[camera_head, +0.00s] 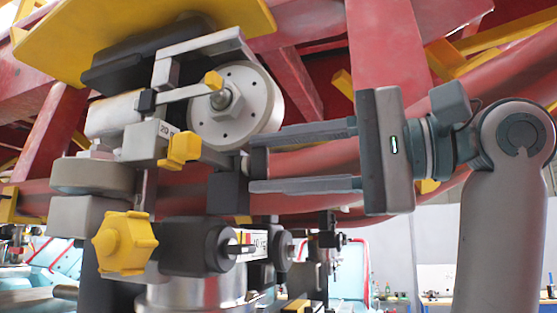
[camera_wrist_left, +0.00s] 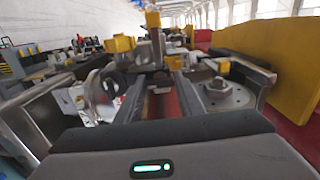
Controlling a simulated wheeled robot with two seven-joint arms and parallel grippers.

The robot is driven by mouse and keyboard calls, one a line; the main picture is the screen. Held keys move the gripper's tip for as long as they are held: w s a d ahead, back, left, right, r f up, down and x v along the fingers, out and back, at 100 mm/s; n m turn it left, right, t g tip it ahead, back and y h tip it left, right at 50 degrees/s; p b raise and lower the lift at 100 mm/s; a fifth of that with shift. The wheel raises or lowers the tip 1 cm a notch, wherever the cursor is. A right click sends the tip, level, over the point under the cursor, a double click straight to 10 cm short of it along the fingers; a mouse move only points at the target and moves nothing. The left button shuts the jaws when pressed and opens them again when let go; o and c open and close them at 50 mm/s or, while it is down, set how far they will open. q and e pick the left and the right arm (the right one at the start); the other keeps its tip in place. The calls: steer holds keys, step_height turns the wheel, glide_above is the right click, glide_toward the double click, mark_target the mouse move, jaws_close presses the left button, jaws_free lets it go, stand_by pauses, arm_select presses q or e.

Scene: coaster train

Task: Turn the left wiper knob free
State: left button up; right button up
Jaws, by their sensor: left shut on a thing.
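My left gripper (camera_head: 252,160) comes in from the right side of the head view. Its two long grey fingers lie one above the other and point left. It is shut on a small dark knob (camera_head: 259,162) between the fingertips, which I take to be the left wiper knob. The knob's far side is hidden behind the fingers and the mechanism. In the left wrist view the fingers (camera_wrist_left: 160,88) reach forward, with a dark part between their tips. My right gripper is in neither view.
A round grey wheel (camera_head: 262,105) with a central nut sits just above the upper finger. Yellow star knobs (camera_head: 125,243) and (camera_head: 183,150) stand to the left. A yellow plate (camera_head: 130,35) and red beams (camera_head: 390,45) crowd above.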

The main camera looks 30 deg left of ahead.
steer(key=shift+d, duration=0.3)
arm_select(q)
steer(key=o, duration=1.1)
steer(key=shift+c, duration=0.2)
steer(key=shift+a, duration=0.2)
steer(key=shift+s+d, duration=0.1)
steer(key=shift+d, duration=0.15)
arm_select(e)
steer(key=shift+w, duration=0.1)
